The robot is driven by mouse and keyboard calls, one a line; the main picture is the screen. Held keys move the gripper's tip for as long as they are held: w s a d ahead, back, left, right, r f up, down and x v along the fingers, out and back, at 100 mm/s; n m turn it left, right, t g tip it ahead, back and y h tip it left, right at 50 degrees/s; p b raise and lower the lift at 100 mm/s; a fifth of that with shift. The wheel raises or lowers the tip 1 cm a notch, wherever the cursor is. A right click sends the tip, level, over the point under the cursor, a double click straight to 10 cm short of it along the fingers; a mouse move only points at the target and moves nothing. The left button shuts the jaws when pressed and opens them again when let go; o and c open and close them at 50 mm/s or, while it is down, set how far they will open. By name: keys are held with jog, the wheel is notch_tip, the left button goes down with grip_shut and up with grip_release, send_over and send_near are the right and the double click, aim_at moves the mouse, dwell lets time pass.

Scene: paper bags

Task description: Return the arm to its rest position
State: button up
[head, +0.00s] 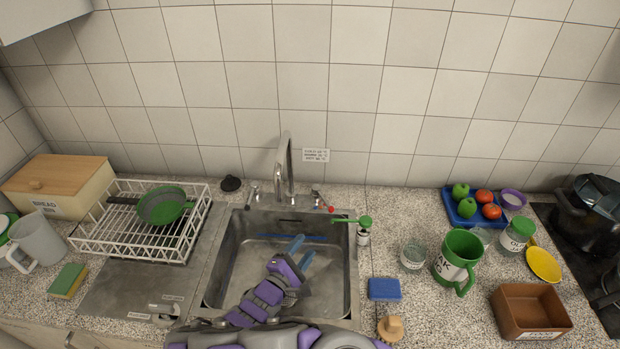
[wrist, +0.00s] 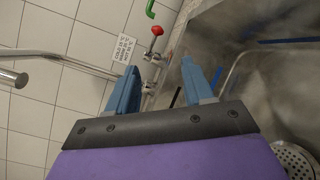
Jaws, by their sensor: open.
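My gripper (head: 299,251) has blue fingers and is at the end of my purple and grey arm. It is over the metal sink basin (head: 335,285), below the faucet in the picture. The two fingers (wrist: 165,88) stand apart in the wrist view with nothing between them. A long blue item (head: 290,237) lies along the back of the basin, and I cannot tell what it is.
A tall faucet (head: 284,165) rises behind the sink. A white dish rack (head: 140,245) with a green pan (head: 163,206) stands left.

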jog(key=s+d+r+m+g+h, duration=0.1)
jog(key=d+r+m+g+h, duration=0.4)
jog(key=d+r, duration=0.45)
jog(key=s+d+r+m+g+h, duration=0.3)
jog(key=d+r+m, duration=0.35)
jog(key=d, duration=0.55)
jog(key=s+d+r+m+g, duration=0.3)
jog(key=s+d+m+g, duration=0.1)
jog(key=s+d+g, duration=0.3)
jog(key=s+d+m+g+y, duration=0.15)
jog(key=s+y, duration=0.25)
jog(key=s, duration=0.4)
jog(key=s+d+m+g+y, duration=0.1)
jog(key=s+m+g+y, duration=0.25)
jog(key=s, duration=0.35)
jog(key=s+a+t+y, duration=0.2)
jog(key=s+a+y, duration=0.6)
jog(key=s+a, duration=0.1)
jog(key=shift+s+a+r+n, duration=0.2)
jog(key=shift+a+r+n, duration=0.15)
jog(key=shift+a, duration=0.45)
